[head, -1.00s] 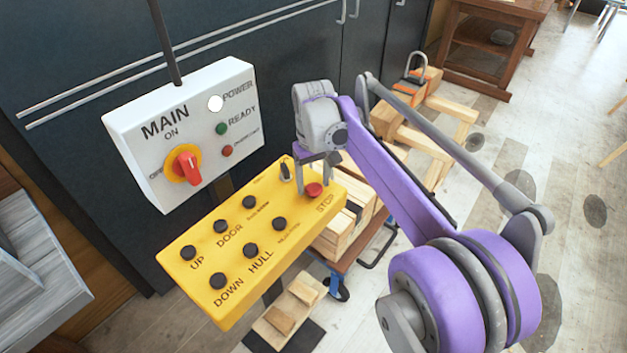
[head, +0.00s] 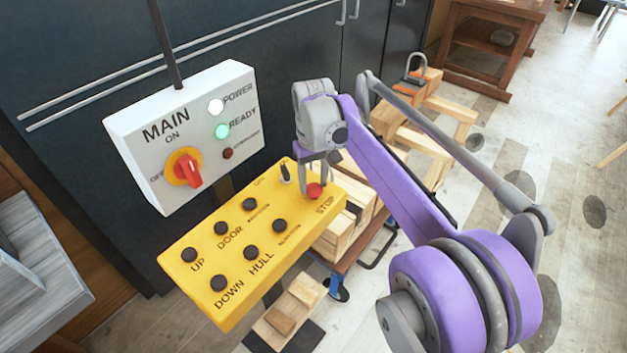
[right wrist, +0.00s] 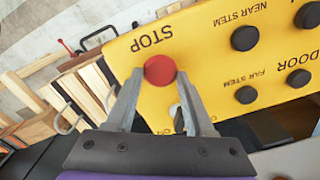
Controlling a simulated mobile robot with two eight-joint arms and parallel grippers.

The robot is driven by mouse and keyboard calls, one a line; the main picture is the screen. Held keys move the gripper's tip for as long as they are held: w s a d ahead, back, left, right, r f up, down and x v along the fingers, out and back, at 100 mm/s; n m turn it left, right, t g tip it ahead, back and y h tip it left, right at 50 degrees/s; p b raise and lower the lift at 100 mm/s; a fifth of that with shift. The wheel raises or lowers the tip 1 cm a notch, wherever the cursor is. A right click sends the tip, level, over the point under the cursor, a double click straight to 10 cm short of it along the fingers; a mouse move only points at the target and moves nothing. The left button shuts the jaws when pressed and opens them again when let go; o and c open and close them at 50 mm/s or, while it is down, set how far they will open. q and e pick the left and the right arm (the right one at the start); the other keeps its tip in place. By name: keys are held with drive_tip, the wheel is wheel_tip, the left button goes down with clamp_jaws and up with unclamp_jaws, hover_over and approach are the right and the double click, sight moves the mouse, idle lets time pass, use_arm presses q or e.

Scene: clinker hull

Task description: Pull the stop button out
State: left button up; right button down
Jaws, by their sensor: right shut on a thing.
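The red stop button (head: 315,191) is at the right end of the yellow control panel (head: 237,291), beside the word STOP. My right gripper (head: 314,188) reaches down to it from above, its fingers on either side of the button. In the right wrist view the fingertips (right wrist: 160,75) close on the red button (right wrist: 159,70). On the white main box (head: 120,128) the green READY lamp (head: 222,131) is lit, the POWER lamp (head: 215,106) is white, and the red lamp (head: 227,153) looks dark. My left gripper is not in view.
Several black buttons (head: 251,252) and a small black switch (head: 286,172) are on the yellow panel near my gripper. Wooden blocks (head: 345,225) on a cart lie behind and below the panel. Open floor (head: 560,170) is to the right.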

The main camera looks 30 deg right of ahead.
sight(313, 186)
drive_tip(key=shift+c, duration=1.3)
unclamp_jaws()
drive_tip(key=shift+r, duration=0.1)
wheel_tip(313, 186, up, 11)
drive_tip(key=shift+p, duration=0.45)
drive_tip(key=s+a+f+t, duration=0.3)
drive_tip(key=s+a+f, duration=0.2)
drive_tip(key=s+f, duration=0.5)
drive_tip(key=s+a+f+t, duration=0.2)
drive_tip(key=s+a+f, duration=0.3)
drive_tip(key=s+f, duration=0.4)
drive_tip(key=shift+s+f+n+t, duration=0.4)
drive_tip(key=shift+f, duration=0.1)
